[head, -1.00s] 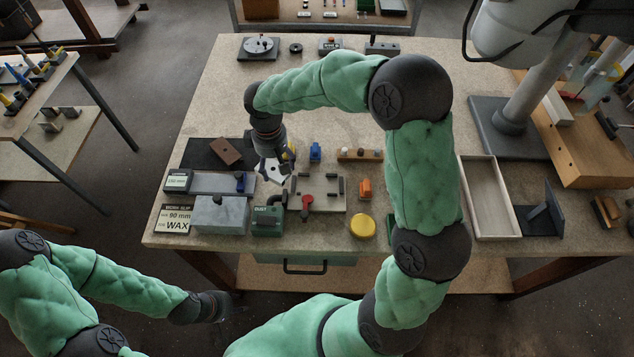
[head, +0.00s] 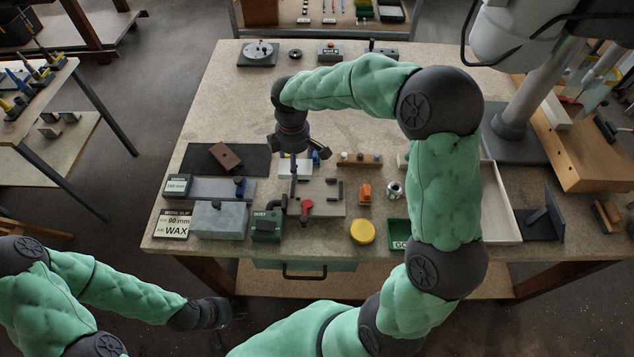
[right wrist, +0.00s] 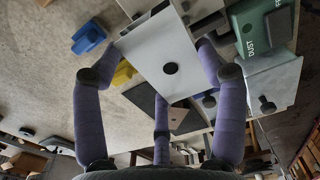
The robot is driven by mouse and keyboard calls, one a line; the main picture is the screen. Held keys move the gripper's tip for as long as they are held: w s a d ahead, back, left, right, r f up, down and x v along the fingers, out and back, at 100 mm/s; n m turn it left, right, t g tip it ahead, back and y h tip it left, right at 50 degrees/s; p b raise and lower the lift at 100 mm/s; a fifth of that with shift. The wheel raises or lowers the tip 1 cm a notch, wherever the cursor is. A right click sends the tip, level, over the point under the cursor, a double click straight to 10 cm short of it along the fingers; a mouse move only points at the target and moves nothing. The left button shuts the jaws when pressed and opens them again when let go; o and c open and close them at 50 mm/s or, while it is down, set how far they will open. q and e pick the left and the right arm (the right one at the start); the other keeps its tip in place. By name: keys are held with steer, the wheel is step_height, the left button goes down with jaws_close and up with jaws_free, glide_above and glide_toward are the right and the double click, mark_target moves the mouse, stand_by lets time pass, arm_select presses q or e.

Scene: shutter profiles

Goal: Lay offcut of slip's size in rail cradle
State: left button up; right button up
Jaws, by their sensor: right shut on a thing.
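My right gripper (right wrist: 163,85) is shut on a white, flat-faced offcut (right wrist: 168,50) with a dark round spot. In the head view the offcut (head: 295,168) is partly hidden by the gripper (head: 294,172), just behind the pale fixture plate (head: 325,208). That plate has dark upright posts and a red-handled clamp (head: 305,207); it looks like the rail cradle. I cannot tell whether the offcut touches it. The work slip (head: 175,225) reads 90 mm and WAX. My left gripper (head: 218,312) hangs low before the bench; its jaws are unclear.
A grey measuring rail (head: 215,188) with a display and a grey block (head: 220,220) lie left. A green DUST box (head: 267,226), a yellow disc (head: 362,232) and an orange piece (head: 365,193) stand close to the plate. A brown block (head: 225,156) lies on a dark mat.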

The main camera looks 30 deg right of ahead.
steer(key=b, duration=0.2)
glide_above(317, 187)
step_height(317, 187, down, 6)
steer(key=shift+f, duration=0.1)
step_height(317, 187, down, 3)
steer(key=shift+f+b, duration=0.15)
steer(key=shift+b, duration=0.3)
steer(key=o, duration=1.1)
steer(key=shift+f, duration=0.1)
steer(key=shift+o, duration=0.2)
step_height(317, 187, up, 12)
steer(key=p, duration=0.3)
steer(key=shift+r, duration=0.2)
